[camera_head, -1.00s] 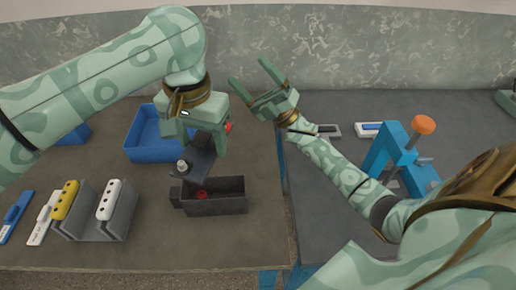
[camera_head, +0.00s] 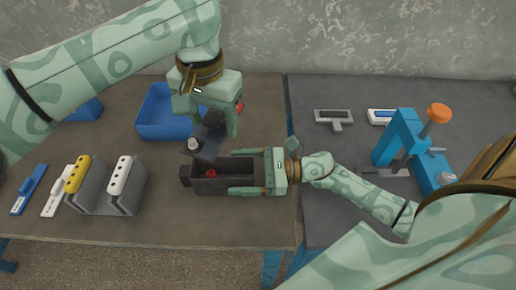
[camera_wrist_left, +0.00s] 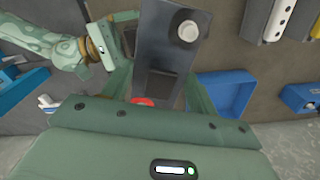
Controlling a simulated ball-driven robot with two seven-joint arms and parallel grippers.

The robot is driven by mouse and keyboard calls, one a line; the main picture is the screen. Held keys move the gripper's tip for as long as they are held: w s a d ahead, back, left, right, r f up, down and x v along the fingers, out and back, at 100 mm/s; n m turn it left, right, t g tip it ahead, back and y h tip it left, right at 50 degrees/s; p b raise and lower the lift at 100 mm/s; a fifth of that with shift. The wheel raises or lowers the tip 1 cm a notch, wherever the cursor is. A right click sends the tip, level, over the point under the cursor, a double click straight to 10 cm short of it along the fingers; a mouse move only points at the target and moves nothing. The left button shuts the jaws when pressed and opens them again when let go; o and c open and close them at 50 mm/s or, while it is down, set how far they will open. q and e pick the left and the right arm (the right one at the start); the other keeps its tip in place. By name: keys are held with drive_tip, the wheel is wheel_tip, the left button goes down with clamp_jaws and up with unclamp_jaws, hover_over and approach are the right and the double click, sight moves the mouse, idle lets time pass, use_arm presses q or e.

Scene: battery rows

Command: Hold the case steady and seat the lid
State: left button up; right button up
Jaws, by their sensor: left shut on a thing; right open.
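The case (camera_head: 183,173) is a dark open-topped box on the brown table, with a small red part showing inside. The lid (camera_head: 210,146) is a dark plate with a pale round knob, held tilted above the case's left half, apart from it. My left gripper (camera_head: 206,128) is shut on the lid, which also shows in the left wrist view (camera_wrist_left: 155,30) and hides much of what is under it. My right gripper (camera_head: 236,171) is open at the case's right end, one finger along the far side and one along the near side. I cannot tell whether they touch it.
A blue bin (camera_head: 158,124) stands behind the case. A grey rack (camera_head: 103,197) with yellow and white strips stands to the left, beside flat blue and white tools. A blue clamp with an orange knob (camera_head: 438,113) stands on the right table.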

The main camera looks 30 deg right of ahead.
drive_tip(key=shift+x, duration=0.75)
drive_tip(key=c, duration=1.3)
